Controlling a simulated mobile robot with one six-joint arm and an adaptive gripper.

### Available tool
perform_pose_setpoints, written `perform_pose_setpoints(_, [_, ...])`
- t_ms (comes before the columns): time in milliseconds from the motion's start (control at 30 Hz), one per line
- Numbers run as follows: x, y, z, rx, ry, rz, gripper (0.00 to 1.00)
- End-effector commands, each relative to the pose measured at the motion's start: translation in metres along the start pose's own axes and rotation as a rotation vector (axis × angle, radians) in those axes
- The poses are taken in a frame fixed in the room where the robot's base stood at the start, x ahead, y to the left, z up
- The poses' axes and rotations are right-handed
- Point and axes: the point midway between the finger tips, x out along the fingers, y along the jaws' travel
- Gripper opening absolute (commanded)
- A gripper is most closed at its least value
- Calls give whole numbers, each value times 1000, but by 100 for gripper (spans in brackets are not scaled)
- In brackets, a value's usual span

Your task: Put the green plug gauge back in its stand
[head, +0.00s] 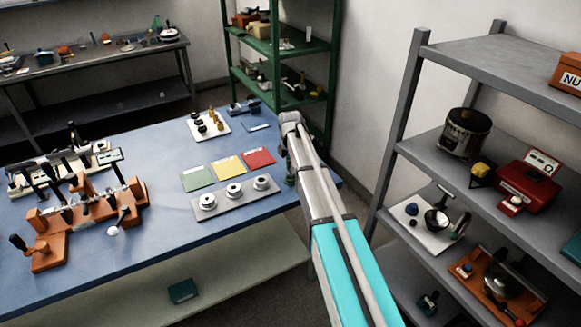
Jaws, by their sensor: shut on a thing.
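My gripper (289,172) is over the right end of the blue table, mostly hidden by my own arm. It is shut on a small dark green thing (290,181), which looks like the green plug gauge; little of it shows. A white block (222,134) with several upright black and gold pieces stands at the back of the table, left of my gripper; it looks like the gauge stand. A grey plate (217,207) with three round metal rings lies left of my gripper, nearer the front edge.
Green (198,177), yellow (229,167) and red (258,157) cards lie between block and plate. Orange fixtures (70,219) with black-handled clamps crowd the table's left. A grey shelf (480,115) stands at right, a green rack (284,50) behind. The table's front middle is clear.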

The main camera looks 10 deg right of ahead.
Motion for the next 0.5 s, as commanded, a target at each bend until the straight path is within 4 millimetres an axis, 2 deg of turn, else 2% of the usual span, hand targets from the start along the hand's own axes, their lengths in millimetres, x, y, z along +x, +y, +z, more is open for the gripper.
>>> perform_pose_setpoints(500, [8,0,0,0,0,0,0])
